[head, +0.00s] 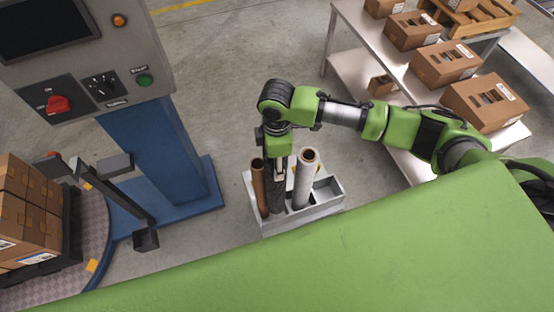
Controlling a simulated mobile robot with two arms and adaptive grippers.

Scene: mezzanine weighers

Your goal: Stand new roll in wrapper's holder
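A grey-white rack (315,213) with compartments stands on the floor in the middle. My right gripper (278,168) points down at the top of the dark grey roll. Its fingertips are small and dark there, so I cannot tell whether they grip it. The blue wrapper (160,150) is at the left, with a dark holder arm (125,190) low beside its column. My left gripper is not in view.
A control panel (75,60) tops the wrapper. Boxes (28,215) are stacked on the turntable (95,240) at the left. A steel table (375,65) with cartons (445,62) stands at the right. My green body covers the bottom. Floor between wrapper and rack is clear.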

